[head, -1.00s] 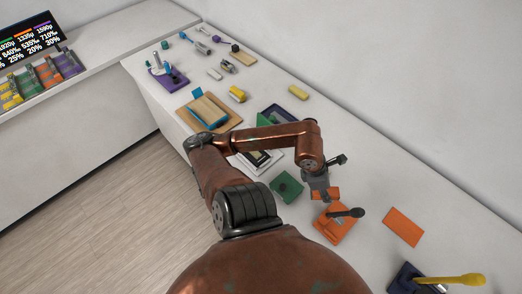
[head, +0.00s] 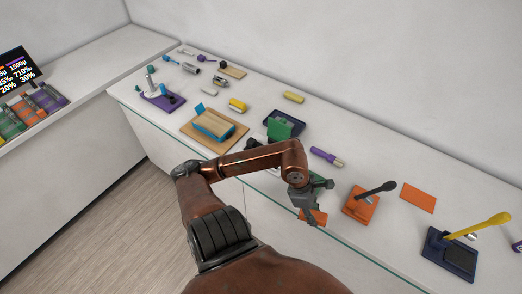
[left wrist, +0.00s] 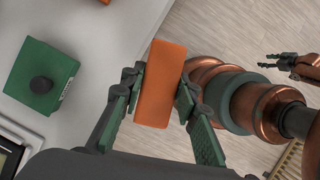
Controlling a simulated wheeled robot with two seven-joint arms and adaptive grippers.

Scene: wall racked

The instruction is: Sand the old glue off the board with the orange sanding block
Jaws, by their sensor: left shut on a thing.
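My left gripper (head: 309,207) is shut on the orange sanding block (head: 314,217). In the left wrist view the block (left wrist: 160,85) stands out between the two fingers, with the counter edge and floor behind it. In the head view it overlaps the counter's front edge; its height is hard to tell. A tan wooden board (head: 187,127) lies farther left on the counter, carrying a lighter wooden piece (head: 213,123) with blue parts around it. I cannot make out glue on either. My right gripper (left wrist: 269,61) appears open and empty at the right of the left wrist view.
An orange base with a black-handled tool (head: 361,203) and an orange sheet (head: 418,197) lie to the right. A navy base with a yellow-handled tool (head: 450,255) stands beyond. A green block (left wrist: 40,76) is beside the gripper. A purple tool (head: 326,157) lies behind.

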